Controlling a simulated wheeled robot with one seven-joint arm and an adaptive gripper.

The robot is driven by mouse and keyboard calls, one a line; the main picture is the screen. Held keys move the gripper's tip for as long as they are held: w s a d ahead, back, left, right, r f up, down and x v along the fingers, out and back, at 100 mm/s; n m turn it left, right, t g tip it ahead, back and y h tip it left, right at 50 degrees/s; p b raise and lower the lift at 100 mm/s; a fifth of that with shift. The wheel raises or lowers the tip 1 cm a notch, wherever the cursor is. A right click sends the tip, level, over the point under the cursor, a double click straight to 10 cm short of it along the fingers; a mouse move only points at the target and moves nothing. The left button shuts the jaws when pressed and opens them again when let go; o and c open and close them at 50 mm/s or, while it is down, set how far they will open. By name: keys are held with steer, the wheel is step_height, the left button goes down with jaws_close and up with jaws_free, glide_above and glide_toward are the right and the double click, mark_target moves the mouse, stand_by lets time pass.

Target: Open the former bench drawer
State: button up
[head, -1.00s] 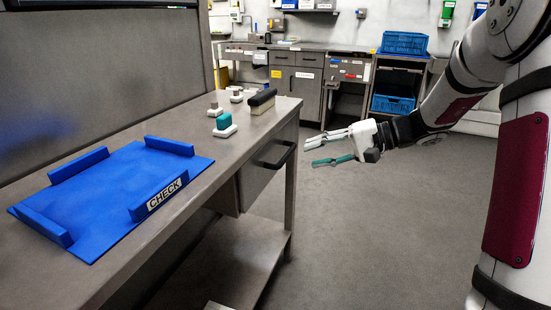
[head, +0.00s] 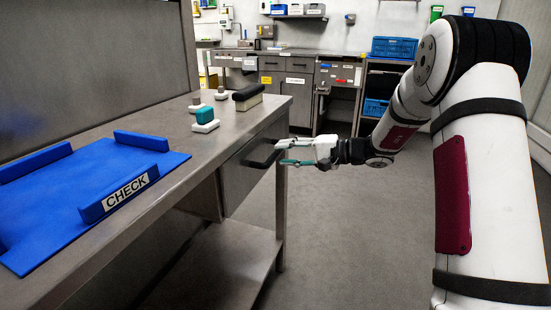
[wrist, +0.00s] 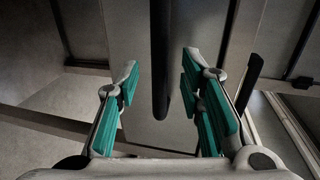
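The bench drawer (head: 240,180) sits under the far end of the near metal bench and looks shut, its front flush with the bench. Its dark bar handle (head: 264,158) sticks out from the front. My gripper (head: 281,153) is at the handle, reaching in from the right. In the wrist view my gripper (wrist: 160,85) is open, with teal pads on both fingers. The handle (wrist: 160,50) runs as a dark bar between the fingers, with a visible gap on each side. I cannot tell how deep it lies between them.
The bench top (head: 110,150) holds a blue CHECK tray (head: 150,160), a teal-topped block (head: 205,115) and a dark brush-like block (head: 247,97). A lower shelf (head: 215,275) lies beneath. The floor (head: 350,230) to the right is clear. Cabinets (head: 285,88) stand at the back.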

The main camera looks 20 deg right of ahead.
mark_target(275, 154)
steer(key=shift+b+x, duration=0.35)
steer(key=shift+x, duration=1.6)
steer(key=shift+c, duration=0.6)
jaws_close()
